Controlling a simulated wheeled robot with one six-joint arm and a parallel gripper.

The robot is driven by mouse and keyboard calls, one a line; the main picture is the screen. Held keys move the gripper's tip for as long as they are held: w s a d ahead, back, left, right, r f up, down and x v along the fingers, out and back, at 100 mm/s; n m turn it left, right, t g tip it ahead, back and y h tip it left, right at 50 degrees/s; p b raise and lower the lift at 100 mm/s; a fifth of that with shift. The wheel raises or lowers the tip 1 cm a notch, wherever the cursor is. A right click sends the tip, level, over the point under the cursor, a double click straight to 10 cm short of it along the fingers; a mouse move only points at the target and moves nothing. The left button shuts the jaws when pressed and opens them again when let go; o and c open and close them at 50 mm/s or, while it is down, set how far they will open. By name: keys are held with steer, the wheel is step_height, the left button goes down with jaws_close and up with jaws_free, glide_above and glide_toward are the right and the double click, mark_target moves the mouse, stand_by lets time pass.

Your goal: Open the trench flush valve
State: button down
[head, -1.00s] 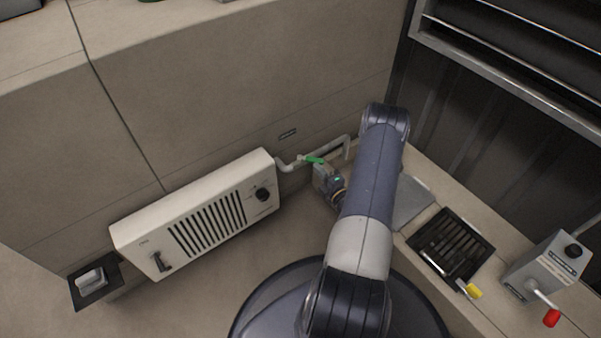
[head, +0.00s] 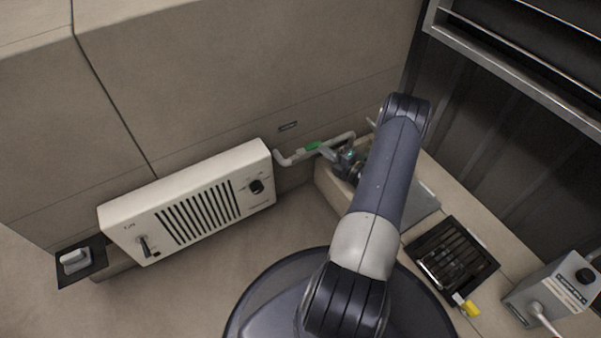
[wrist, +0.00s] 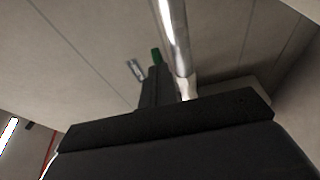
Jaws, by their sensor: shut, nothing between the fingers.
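The valve's green lever handle (head: 311,146) sits on a pale pipe (head: 287,161) low along the wall. In the head view it lies roughly in line with the pipe run. In the wrist view, the green handle (wrist: 156,56) shows just beyond my fingertips, beside the shiny pipe (wrist: 172,35). My gripper (head: 328,152) is shut and empty, with its tips close to the handle's right end. I cannot tell whether they touch it. My gripper also shows in the wrist view (wrist: 153,75), its fingers together. The valve body is too small to make out.
A white heater-like panel (head: 190,205) with a grille and knobs stands left of the pipe. A small label plate (head: 288,127) is on the wall above. At right are a dark floor grate (head: 450,255), a yellow tag (head: 470,308) and a grey control box (head: 555,290).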

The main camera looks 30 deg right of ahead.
steer(key=shift+w+d, duration=0.2)
steer(key=shift+w, duration=0.15)
steer(key=shift+w+d+r, duration=0.1)
steer(key=shift+w+r, duration=0.05)
stand_by(0.3)
steer(key=p+v, duration=0.3)
steer(key=v, duration=0.8)
steer(key=shift+a, duration=0.2)
